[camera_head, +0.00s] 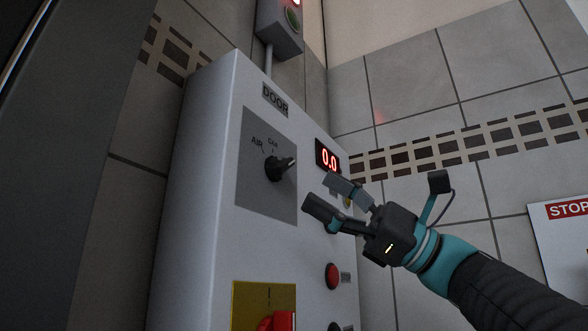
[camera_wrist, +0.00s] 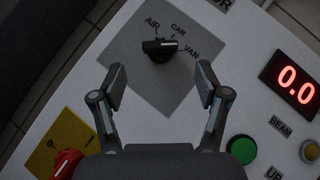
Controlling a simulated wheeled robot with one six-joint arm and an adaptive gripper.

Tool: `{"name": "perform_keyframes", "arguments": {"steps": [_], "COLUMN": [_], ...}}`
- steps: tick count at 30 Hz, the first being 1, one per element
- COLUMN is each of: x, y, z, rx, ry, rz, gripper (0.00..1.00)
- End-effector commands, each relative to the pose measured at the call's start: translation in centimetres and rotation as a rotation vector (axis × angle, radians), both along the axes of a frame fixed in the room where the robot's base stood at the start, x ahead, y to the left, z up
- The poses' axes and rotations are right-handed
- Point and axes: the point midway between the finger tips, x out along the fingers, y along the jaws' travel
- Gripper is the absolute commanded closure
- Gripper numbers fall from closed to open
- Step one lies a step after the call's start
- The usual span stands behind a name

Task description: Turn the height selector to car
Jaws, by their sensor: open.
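The height selector is a black rotary knob (camera_head: 279,168) on a dark grey square plate of the white control box. In the wrist view the knob (camera_wrist: 160,50) has the labels AIR, CAR and VAN around it, from left to right.
The control box (camera_head: 205,170) carries a red 0.0 display (camera_head: 328,158), a red button (camera_head: 332,276) and a red switch (camera_head: 278,321) on a yellow plate. The wrist view also shows a green button (camera_wrist: 241,150). A STOP sign (camera_head: 567,210) hangs at right.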

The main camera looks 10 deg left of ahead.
Motion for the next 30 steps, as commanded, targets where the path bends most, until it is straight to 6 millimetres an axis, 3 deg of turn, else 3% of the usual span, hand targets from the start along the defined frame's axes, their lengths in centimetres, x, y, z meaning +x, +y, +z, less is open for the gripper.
{"name": "perform_keyframes", "arguments": {"steps": [9,22,23,30], "x": [-0.7,-0.8,-0.8,-0.8], "y": [3.8,4.6,4.6,4.6], "z": [2.6,3.0,3.0,3.0], "rx": [0.0,0.0,0.0,0.0], "ry": [0.001,0.001,0.001,0.001], "rz": [0.003,-0.001,-0.001,-0.001], "gripper": [0.25,0.25,0.28,0.85]}}
